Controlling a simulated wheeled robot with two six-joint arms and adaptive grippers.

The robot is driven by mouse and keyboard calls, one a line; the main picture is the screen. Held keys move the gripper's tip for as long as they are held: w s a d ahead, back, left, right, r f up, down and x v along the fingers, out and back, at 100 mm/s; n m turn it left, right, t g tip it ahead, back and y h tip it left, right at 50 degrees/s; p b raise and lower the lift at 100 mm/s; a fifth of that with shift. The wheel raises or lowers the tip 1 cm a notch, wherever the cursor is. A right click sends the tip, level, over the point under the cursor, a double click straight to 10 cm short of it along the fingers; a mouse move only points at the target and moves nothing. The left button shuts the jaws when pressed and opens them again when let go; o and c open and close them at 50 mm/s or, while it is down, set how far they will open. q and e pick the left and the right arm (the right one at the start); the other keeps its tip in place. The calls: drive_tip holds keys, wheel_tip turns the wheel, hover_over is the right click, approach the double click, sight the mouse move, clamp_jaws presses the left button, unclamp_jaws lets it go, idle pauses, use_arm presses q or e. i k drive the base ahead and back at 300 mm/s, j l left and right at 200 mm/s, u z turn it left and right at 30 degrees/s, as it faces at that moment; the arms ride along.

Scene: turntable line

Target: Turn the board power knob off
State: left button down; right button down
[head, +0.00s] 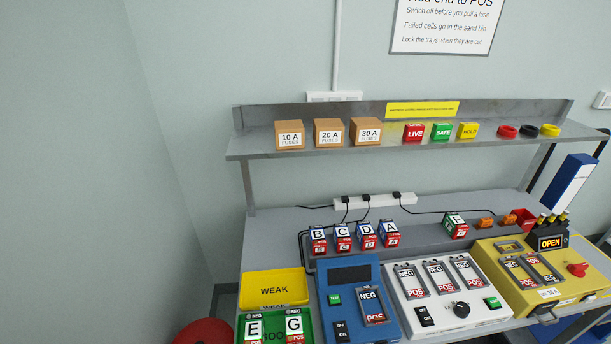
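A red knob (577,270) sits on the right part of the yellow board (510,287) at the far right of the bench. I take it for the board power knob, but no label on it is readable. It is too small to tell its setting. The yellow board holds cells marked NEG and POS. A black round knob (461,309) is on the white unit (482,316) left of the yellow board. Neither gripper is in view.
A blue unit (388,328) stands left of the white unit. A yellow WEAK tray (274,288) and a green tray (274,338) are further left. Lettered cells stand behind the units. The shelf (350,147) above holds fuse boxes. A blue-and-white box (571,184) stands at right.

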sight(578, 269)
drive_tip(key=z, duration=2.05)
